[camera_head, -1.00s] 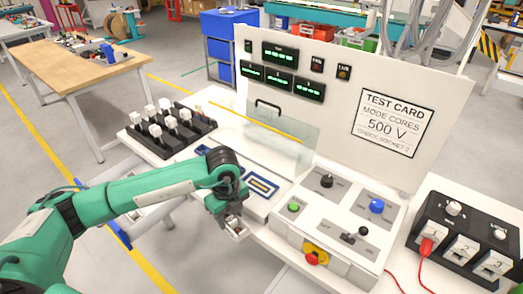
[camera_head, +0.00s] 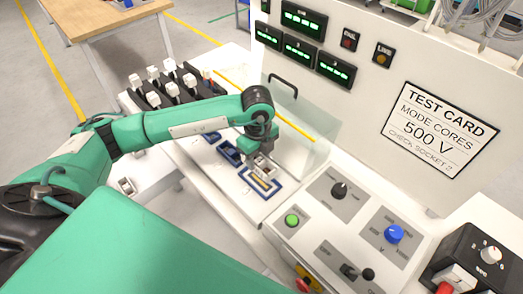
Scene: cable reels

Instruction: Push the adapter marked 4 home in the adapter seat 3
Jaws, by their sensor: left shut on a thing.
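My left gripper (camera_head: 262,157) points down over the row of blue-framed adapter seats on the white bench. It is shut on a small pale block, the adapter (camera_head: 265,168), whose mark I cannot read. The adapter is at the back end of the nearest seat (camera_head: 261,185), which has a blue rim and a pale slot. I cannot tell whether it touches the seat or hangs just above it. Another blue-rimmed seat (camera_head: 229,152) lies to the left, partly behind the gripper. The seat numbers are not readable. My right gripper is out of view.
A clear panel with a black handle (camera_head: 283,84) stands just behind the seats. A rack of white-topped plugs (camera_head: 160,90) is at the left. The control box with a green button (camera_head: 292,220) and blue knob (camera_head: 394,234) is at the right.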

